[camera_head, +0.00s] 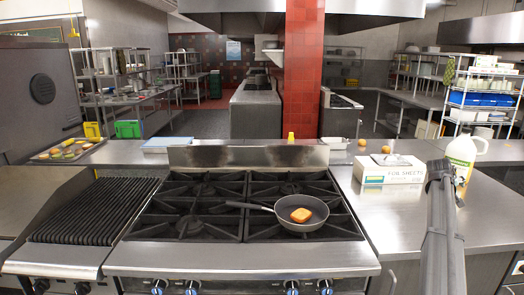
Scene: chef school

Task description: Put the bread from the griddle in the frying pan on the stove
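A small golden-brown piece of bread (301,215) lies inside the dark frying pan (318,208). The pan sits on the right front part of the stove (247,210), with its long handle pointing left. The ribbed griddle (92,211) at the left is bare. A grey upright part of my arm stands at the right, in front of the counter and well apart from the pan. My gripper (440,172) seems to be at its upper end. Its fingers cannot be made out, so I cannot tell whether it is open or shut.
A foil sheets box (388,174) and a white jug (461,160) stand on the counter right of the stove. Small round items (386,149) lie behind. A tray with colourful food (68,150) is at the far left. The other burners are free.

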